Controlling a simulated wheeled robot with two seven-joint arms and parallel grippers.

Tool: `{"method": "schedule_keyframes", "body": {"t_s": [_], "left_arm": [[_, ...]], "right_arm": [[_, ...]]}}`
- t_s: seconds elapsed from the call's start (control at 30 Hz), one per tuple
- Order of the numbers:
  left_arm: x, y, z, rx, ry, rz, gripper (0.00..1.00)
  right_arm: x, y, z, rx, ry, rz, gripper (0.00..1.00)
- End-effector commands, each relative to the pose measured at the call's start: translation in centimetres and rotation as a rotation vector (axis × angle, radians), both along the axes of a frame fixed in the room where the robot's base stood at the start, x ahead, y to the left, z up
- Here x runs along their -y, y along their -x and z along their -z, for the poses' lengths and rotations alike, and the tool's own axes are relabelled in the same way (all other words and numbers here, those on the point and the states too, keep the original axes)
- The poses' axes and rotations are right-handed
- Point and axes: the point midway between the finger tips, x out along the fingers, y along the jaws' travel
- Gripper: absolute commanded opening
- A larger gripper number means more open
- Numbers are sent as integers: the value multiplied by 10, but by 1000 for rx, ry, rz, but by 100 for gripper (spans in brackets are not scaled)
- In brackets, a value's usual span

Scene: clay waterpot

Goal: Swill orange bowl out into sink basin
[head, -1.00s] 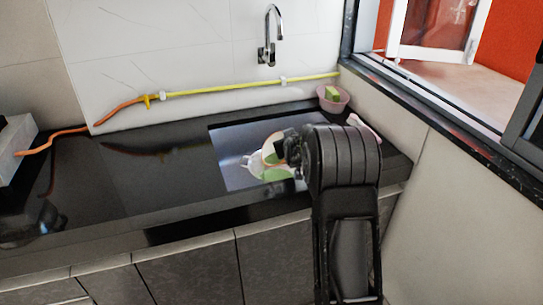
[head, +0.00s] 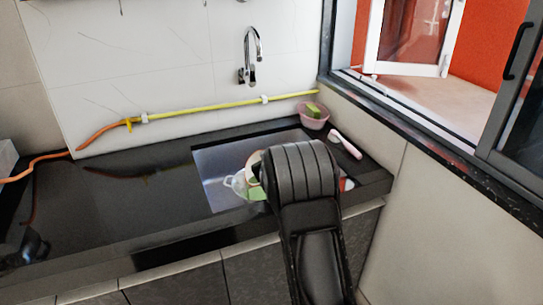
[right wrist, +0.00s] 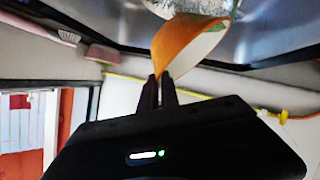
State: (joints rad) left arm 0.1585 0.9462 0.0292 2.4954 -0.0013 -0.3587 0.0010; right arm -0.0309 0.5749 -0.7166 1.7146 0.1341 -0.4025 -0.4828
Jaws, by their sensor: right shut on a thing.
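The orange bowl (right wrist: 182,42) is in the right wrist view, orange outside and pale inside. It is tilted, its outer wall and part of its inside showing. My right gripper (right wrist: 161,88) is shut on its rim. In the head view, a sliver of the bowl (head: 253,161) shows beside my right arm, which hides the rest and the gripper. The bowl is over the sink basin (head: 212,172); the basin's metal wall (right wrist: 275,25) also shows in the right wrist view. I cannot tell whether liquid is in the bowl. My left gripper is not in view.
Pale and green items (head: 236,184) lie in the basin, partly hidden. A faucet (head: 248,58) is on the wall behind it. The counter left of the basin is largely clear.

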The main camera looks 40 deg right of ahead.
Motion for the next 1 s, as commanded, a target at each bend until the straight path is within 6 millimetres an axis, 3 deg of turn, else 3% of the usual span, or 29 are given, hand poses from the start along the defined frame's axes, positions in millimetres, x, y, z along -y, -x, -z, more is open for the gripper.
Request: {"method": "schedule_keyframes", "body": {"t_s": [0.57,1.0], "left_arm": [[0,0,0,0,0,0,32],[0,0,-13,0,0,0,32]], "right_arm": [[0,0,-1,1,2,-1,0],[-8,-2,-6,-15,68,-4,0]]}}
